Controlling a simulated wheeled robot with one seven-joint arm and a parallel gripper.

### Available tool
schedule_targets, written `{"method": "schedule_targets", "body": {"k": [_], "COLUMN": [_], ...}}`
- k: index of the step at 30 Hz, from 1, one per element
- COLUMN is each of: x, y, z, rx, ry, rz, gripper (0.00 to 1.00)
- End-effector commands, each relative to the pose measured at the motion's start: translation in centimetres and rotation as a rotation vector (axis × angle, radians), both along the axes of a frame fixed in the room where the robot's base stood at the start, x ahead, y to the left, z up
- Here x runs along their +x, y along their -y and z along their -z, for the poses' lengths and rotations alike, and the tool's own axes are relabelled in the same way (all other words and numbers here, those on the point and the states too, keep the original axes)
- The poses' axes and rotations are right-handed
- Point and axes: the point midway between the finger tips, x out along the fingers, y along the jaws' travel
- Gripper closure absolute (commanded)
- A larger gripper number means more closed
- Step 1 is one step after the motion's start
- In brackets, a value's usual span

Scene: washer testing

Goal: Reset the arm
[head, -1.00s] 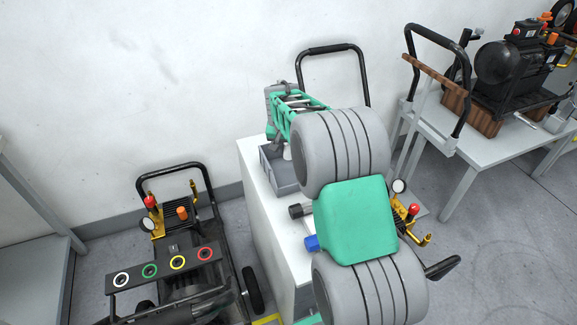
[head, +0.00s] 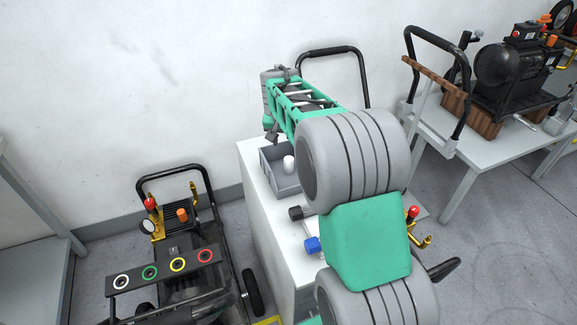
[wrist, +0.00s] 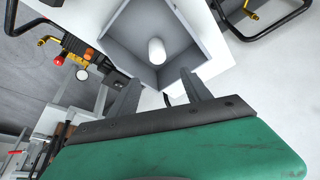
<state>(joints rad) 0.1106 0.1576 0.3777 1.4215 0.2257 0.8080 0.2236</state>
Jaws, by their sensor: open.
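My arm (head: 350,165), grey and green, rises through the middle of the head view and bends over a white cabinet (head: 262,215). My gripper (wrist: 160,76) is open and empty, its two dark fingers spread apart in the wrist view. It is above and beside a grey bin (head: 270,165) on the cabinet, which also shows in the wrist view (wrist: 122,45). A white cylinder (head: 289,164) stands in the bin and also shows in the wrist view (wrist: 157,51), apart from the fingers. In the head view the fingers are hard to make out.
A dark-ended part (head: 296,213) and a blue-ended part (head: 312,244) lie on the cabinet near my arm. A pressure washer (head: 175,262) with coloured rings stands at left. Another washer's handle (head: 335,50) rises behind my arm. A compressor (head: 503,66) sits on a right-hand table.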

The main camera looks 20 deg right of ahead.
Motion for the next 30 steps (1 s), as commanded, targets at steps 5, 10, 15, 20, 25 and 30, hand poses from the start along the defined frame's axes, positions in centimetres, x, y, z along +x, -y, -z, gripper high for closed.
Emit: {"method": "schedule_targets", "body": {"k": [5,10,15,20,25,30], "x": [-0.6,-0.6,-0.7,-5.0,-15.9,-25.1], "y": [-0.3,-0.3,-0.4,-2.9,-8.0,-11.3], "z": [-1.3,-1.3,-1.6,-5.7,-10.3,-10.2], "rx": [0.0,0.0,0.0,0.005,0.015,0.024], "ry": [-0.002,-0.002,-0.002,-0.015,-0.057,-0.093], "rz": [0.0,0.0,-0.003,-0.094,-0.305,-0.48], "gripper": [0.43,0.43,0.43,0.43,0.43,0.43]}}
